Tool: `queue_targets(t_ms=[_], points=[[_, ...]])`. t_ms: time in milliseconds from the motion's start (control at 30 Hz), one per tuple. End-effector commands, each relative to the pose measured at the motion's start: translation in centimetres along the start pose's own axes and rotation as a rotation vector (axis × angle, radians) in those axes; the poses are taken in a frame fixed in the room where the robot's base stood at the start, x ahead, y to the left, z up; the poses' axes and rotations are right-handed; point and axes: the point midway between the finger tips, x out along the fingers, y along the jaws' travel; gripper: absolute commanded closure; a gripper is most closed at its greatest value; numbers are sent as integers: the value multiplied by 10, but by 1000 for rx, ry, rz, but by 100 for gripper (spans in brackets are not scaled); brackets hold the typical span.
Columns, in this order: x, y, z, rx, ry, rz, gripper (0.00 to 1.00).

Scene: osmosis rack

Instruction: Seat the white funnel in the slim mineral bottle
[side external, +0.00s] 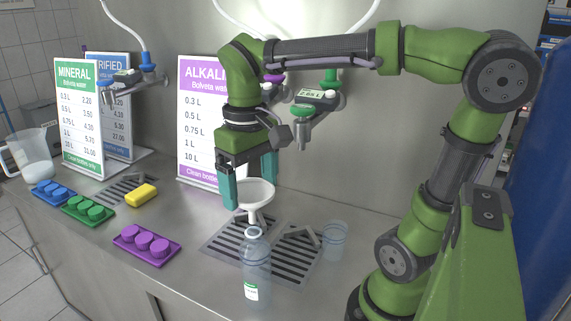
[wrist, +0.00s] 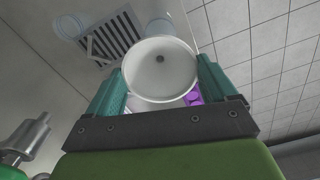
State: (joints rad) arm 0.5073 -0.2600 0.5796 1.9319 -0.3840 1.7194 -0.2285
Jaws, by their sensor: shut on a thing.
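The white funnel (side external: 257,192) is held upright between the teal fingers of my gripper (side external: 250,185). Its spout points down, just above or at the mouth of the slim clear bottle (side external: 256,262) with a green and white label. I cannot tell whether the spout tip is inside the neck. In the wrist view, the funnel bowl (wrist: 160,70) fills the space between my gripper's fingers (wrist: 158,80), which are shut on its rim. The bottle stands upright at the drain grate's front edge; in the wrist view it is mostly hidden beneath the funnel.
A clear cup (side external: 334,240) stands right of the drain grate (side external: 222,243). Purple (side external: 146,245), green (side external: 87,208) and blue (side external: 54,191) cap trays and a yellow sponge (side external: 141,195) lie left. A clear jug (side external: 33,155) stands far left. Price signs and taps line the wall.

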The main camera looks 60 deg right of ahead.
Motion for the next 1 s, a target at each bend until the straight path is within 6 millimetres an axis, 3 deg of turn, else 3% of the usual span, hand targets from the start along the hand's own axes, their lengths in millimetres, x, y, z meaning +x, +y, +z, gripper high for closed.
queue_targets(t_ms=[467, 1000], points=[[2, 0, 0, 0, -1, 0, 43], [21, 0, 0, 0, -1, 0, 43]])
